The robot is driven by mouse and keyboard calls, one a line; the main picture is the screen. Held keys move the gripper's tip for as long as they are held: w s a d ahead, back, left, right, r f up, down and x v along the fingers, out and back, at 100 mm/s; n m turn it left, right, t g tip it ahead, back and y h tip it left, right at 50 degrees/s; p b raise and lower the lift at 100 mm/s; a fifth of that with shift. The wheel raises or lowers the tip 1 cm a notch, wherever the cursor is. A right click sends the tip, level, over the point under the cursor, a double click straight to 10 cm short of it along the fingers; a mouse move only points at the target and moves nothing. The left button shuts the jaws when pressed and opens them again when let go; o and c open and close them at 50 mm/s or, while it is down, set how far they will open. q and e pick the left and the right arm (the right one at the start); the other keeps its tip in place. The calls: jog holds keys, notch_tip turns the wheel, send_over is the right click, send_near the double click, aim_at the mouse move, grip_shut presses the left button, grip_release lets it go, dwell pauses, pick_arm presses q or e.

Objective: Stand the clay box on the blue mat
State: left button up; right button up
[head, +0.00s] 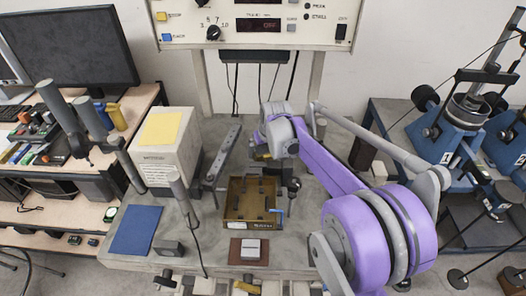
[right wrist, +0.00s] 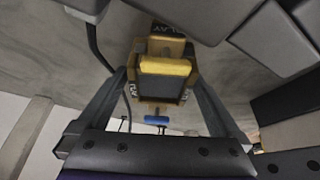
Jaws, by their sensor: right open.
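The blue mat (head: 135,230) lies flat and bare at the left front of the grey bench in the head view. My right gripper (head: 268,156) hangs over the bench behind the brown tray. In the right wrist view, my right gripper (right wrist: 157,78) is open, with one finger on each side of a tan box (right wrist: 165,46) with black lettering that reads like "CLAY". A yellow bar and a dark face show on its near side. I cannot tell whether the fingers touch it. In the head view the box is mostly hidden by my gripper. My left gripper does not show.
A brown open tray (head: 235,212) stands in front of my right gripper. A white block (head: 250,249) sits on a brown pad before it. A beige box (head: 162,152) with a yellow sheet stands behind the mat. A small dark block (head: 169,248) is right of the mat.

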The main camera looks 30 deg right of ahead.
jog(key=shift+w+f, duration=0.1)
jog(key=shift+f, duration=0.25)
jog(key=shift+r, duration=0.1)
grip_shut()
